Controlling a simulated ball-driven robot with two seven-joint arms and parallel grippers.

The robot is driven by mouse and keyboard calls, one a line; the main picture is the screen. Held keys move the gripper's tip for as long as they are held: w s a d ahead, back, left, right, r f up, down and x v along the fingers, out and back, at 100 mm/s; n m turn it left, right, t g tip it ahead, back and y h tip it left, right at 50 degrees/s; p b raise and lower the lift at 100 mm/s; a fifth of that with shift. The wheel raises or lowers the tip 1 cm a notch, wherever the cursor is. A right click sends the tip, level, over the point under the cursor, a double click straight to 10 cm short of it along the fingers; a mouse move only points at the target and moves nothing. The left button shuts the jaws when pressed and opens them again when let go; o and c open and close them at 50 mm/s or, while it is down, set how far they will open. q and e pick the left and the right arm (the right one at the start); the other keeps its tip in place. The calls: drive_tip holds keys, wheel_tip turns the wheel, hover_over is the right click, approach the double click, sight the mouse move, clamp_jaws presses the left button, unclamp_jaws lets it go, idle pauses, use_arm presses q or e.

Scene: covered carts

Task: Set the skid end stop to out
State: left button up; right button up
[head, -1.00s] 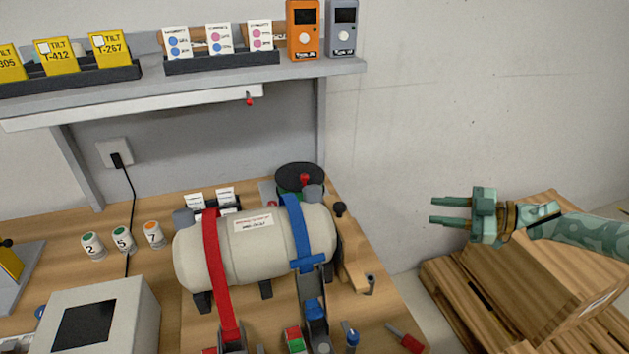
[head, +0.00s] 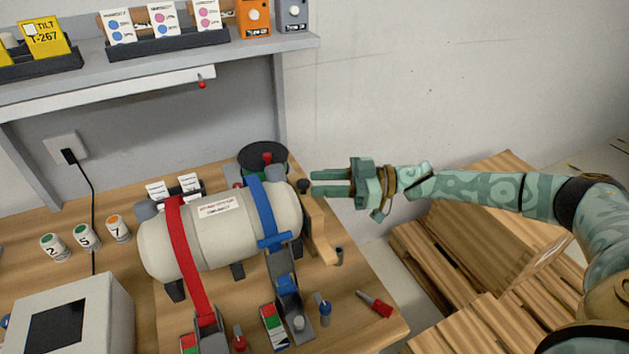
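A cream cylindrical tank (head: 222,232) lies on the bench, strapped with a red strap (head: 187,257) and a blue strap (head: 265,217). At its right end stands a wooden piece (head: 318,232), which looks like the skid end stop, with a black knob (head: 303,187) at its far end and a dark peg (head: 339,257) by its near end. My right gripper (head: 314,183) is open and empty, its fingers pointing left just right of the black knob. I cannot tell whether they touch it. My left gripper is out of view.
A red-handled tool (head: 375,304) lies near the bench's right edge. A dark green reel (head: 263,158) stands behind the tank. A grey box with a dark screen (head: 57,326) is at front left. A shelf (head: 180,57) overhangs the back. Wooden crates (head: 480,245) stand right of the bench.

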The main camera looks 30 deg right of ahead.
drive_tip(key=shift+x, duration=1.05)
drive_tip(key=shift+c, duration=0.2)
clamp_jaws()
drive_tip(key=d, duration=0.5)
drive_tip(key=shift+s+d, duration=0.1)
drive_tip(key=shift+d, duration=0.1)
drive_tip(key=shift+o, duration=0.2)
unclamp_jaws()
